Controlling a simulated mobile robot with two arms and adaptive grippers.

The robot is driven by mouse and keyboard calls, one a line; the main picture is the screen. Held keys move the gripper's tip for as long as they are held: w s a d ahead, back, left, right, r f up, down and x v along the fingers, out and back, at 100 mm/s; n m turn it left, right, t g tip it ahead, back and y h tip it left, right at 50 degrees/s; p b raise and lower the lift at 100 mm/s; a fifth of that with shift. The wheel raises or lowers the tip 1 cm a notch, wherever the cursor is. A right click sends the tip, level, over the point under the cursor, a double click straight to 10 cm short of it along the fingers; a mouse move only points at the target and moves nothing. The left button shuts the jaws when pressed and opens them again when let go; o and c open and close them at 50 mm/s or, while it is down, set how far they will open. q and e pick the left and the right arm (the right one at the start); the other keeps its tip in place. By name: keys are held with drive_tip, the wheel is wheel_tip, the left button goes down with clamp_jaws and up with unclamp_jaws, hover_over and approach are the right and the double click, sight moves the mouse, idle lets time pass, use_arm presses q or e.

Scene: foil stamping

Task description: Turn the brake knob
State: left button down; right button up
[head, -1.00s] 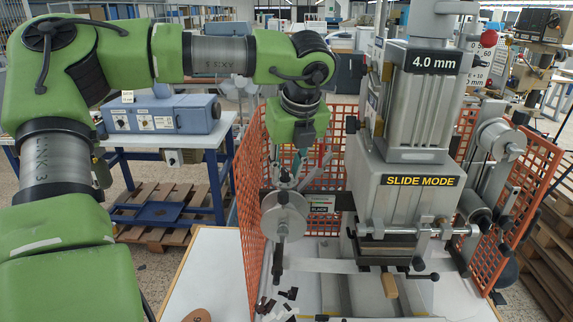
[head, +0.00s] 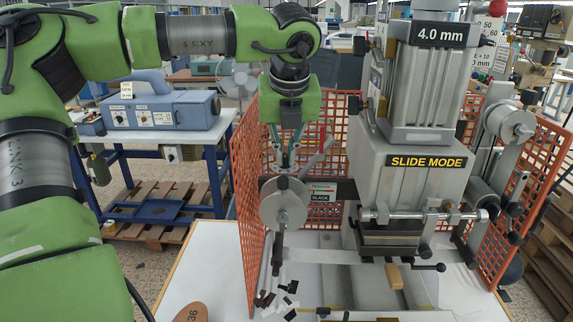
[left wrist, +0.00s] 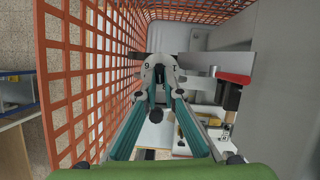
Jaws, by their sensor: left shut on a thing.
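My left gripper (head: 285,165) points down just above the grey reel disc (head: 283,212) at the left of the stamping machine. In the left wrist view its teal fingers (left wrist: 158,85) converge and are shut on a small grey piece with number marks (left wrist: 160,66), which I take to be the brake knob. A black round end (left wrist: 155,113) shows between the fingers in the left wrist view. My right gripper is not in view.
An orange mesh guard (head: 245,190) stands close at the left of the reel. The machine body (head: 400,180) stands to the right. Black and white scraps (head: 275,300) lie on the white table (head: 205,270), with a brown tag (head: 192,313) nearby.

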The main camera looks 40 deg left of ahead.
use_arm(q)
drive_tip(key=m+t+b, duration=0.1)
drive_tip(key=m+b, duration=0.1)
drive_tip(key=shift+s+a+m+h, duration=0.1)
drive_tip(key=shift+m+h, duration=0.2)
drive_tip(key=shift+h, duration=0.1)
drive_tip(key=shift+m, duration=0.7)
drive_tip(key=shift+a+r+m+t+h+b, duration=0.1)
drive_tip(key=shift+m+t+h+b, duration=0.15)
drive_tip(key=shift+m, duration=0.25)
drive_tip(key=shift+a+m+t+h+b, duration=0.1)
drive_tip(key=shift+m+h+b, duration=0.05)
drive_tip(key=shift+m+h, duration=0.3)
drive_tip(key=c, duration=2.2)
unclamp_jaws()
drive_tip(key=shift+s, duration=0.15)
